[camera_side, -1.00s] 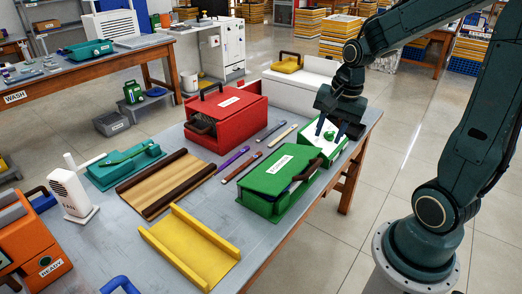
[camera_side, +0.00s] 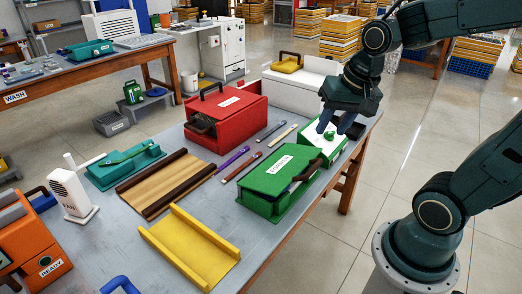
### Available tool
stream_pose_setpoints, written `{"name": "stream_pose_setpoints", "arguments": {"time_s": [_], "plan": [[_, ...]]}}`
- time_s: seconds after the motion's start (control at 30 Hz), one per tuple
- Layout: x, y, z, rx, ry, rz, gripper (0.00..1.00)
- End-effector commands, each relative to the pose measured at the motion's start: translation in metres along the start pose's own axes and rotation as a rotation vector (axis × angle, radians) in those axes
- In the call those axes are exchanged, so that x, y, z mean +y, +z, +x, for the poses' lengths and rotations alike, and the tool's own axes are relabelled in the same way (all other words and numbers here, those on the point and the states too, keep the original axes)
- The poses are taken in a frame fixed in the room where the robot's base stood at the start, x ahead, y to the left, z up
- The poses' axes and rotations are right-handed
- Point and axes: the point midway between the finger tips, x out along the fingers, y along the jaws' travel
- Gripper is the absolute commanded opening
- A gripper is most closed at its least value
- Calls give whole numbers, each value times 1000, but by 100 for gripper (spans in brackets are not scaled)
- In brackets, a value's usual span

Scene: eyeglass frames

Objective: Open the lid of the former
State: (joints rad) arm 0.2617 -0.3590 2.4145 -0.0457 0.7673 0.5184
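The former appears to be the green box (camera_side: 262,188) with a white label on its lid (camera_side: 284,168), at the front right of the grey workbench. The label is too small to read surely. Its lid looks closed, with a dark handle (camera_side: 309,171) on its right side. My gripper (camera_side: 335,128) hangs just behind and to the right of the box, above a smaller green box with a white top. Its two fingers are spread and nothing shows between them. It is apart from the labelled lid and its handle.
The smaller green box (camera_side: 313,139) has a green knob. A red box (camera_side: 226,119) stands behind left. Brown and purple strips (camera_side: 232,159) lie between. A yellow channel (camera_side: 190,246) and a brown tray (camera_side: 165,184) lie to the left. The bench's right edge is close.

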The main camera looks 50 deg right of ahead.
Motion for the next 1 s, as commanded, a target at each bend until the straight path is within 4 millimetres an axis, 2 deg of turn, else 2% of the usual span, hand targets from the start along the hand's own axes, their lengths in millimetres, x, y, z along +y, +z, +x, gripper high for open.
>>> {"name": "stream_pose_setpoints", "arguments": {"time_s": [0.57,0.77,1.0], "plan": [[0,-2,1,-7,7,13,36],[1,-18,8,-45,47,134,36],[7,-51,30,-116,143,399,36]]}}
